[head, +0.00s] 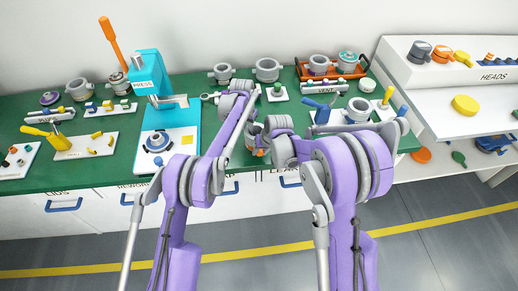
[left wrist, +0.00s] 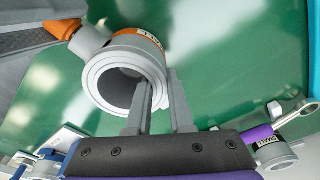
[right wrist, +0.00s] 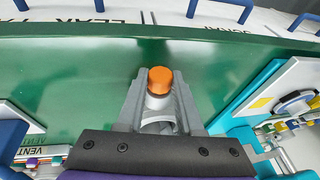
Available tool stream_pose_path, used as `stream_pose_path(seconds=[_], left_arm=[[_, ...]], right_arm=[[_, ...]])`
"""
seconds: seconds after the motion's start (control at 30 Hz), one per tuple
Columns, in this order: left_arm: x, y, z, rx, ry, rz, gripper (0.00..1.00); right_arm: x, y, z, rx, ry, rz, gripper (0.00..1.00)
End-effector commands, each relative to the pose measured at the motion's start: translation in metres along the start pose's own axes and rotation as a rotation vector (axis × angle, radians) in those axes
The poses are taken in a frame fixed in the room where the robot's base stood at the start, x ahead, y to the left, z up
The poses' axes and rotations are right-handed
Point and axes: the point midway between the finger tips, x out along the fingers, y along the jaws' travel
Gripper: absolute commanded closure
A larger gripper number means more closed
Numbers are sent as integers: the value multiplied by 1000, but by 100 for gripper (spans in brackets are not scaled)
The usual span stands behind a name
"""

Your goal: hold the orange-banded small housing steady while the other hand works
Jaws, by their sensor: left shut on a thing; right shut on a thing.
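A grey side piece with an orange end (left wrist: 62,28) sticks out at the upper left. In the right wrist view, my right gripper (right wrist: 158,78) is shut on a grey piece with an orange cap (right wrist: 160,80). In the head view, the housing (head: 258,148) is mostly hidden by my arms.
A blue press (head: 146,75) stands left on the green bench (head: 110,168). A grey ring spanner (left wrist: 293,114) and a purple-banded part (left wrist: 270,150) lie near my left gripper. Trays and housings line the back. A white shelf (head: 440,85) with heads stands right.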

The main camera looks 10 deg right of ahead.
Motion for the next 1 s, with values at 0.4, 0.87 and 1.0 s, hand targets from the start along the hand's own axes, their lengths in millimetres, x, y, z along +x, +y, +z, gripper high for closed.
stream_pose_path(seconds=[0.4, 0.87, 1.0], left_arm=[[1, 1, 0, 0, 0, 1, 100], [1, 1, 0, 0, 0, 2, 100], [1, 1, 0, 1, 0, 2, 100]], right_arm=[[4, 10, 0, 162, 2, -478, 100], [8, 12, 2, 328, 0, -990, 100], [7, 11, 2, 334, -1, -1011, 100]])
